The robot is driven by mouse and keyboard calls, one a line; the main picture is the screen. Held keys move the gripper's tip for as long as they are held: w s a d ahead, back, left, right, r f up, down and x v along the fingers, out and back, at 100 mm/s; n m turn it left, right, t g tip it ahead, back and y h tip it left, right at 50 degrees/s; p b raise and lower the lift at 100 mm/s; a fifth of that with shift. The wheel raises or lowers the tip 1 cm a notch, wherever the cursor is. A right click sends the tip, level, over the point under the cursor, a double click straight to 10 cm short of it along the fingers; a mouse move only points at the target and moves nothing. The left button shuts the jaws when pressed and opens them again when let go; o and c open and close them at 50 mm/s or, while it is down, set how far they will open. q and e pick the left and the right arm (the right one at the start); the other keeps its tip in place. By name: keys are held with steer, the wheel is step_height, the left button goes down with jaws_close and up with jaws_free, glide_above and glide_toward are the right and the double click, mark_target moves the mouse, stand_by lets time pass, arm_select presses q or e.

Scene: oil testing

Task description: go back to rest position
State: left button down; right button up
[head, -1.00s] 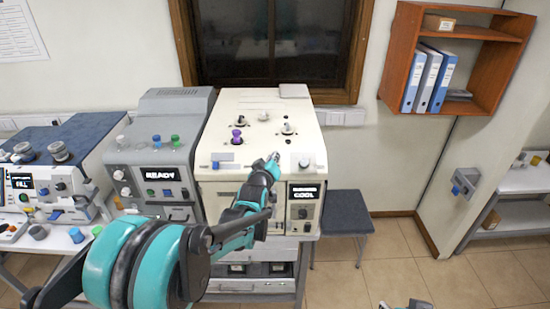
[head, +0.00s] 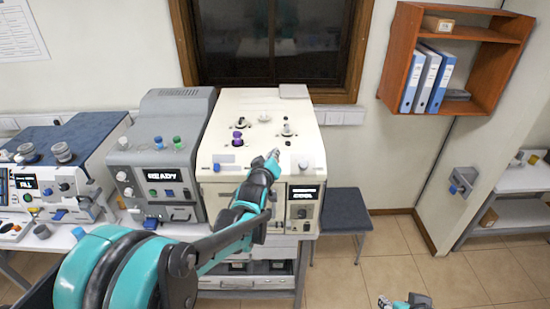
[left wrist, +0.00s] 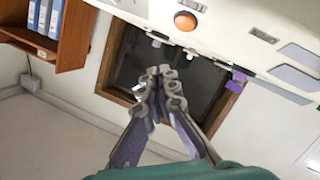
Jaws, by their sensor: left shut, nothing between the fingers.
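My left gripper (head: 273,160) is in front of the cream machine (head: 262,105), near the front edge of its top. In the left wrist view the left gripper's fingers (left wrist: 165,78) are closed together at the tips with nothing between them. The cream machine also shows upside down in the left wrist view (left wrist: 235,25), with an orange button (left wrist: 185,21) and a purple knob (left wrist: 236,84). My right gripper (head: 405,303) shows only in part at the bottom edge of the head view, and its jaws cannot be made out.
A grey machine (head: 158,160) with a READY display stands left of the cream one, and a blue-topped machine (head: 65,150) is further left. A dark stool (head: 343,211) stands to the right. An orange wall shelf (head: 487,62) holds binders. The tiled floor (head: 385,262) at right is clear.

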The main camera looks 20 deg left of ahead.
stand_by(0.3)
stand_by(0.4)
arm_select(q)
steer(key=s+d+f+m+g+b, duration=0.1)
steer(key=s+f+m+g+b, duration=0.2)
steer(key=s+f+b, duration=0.9)
steer(key=s+d+f+m+g+b, duration=0.1)
steer(key=s+f+m+g+b, duration=0.3)
steer(key=s+f+b, duration=0.8)
steer(key=s+f+g, duration=0.1)
steer(key=s+f, duration=0.8)
steer(key=s, duration=0.2)
steer(key=shift+d+f+g+h, duration=0.2)
steer(key=shift+d+g+h, duration=0.2)
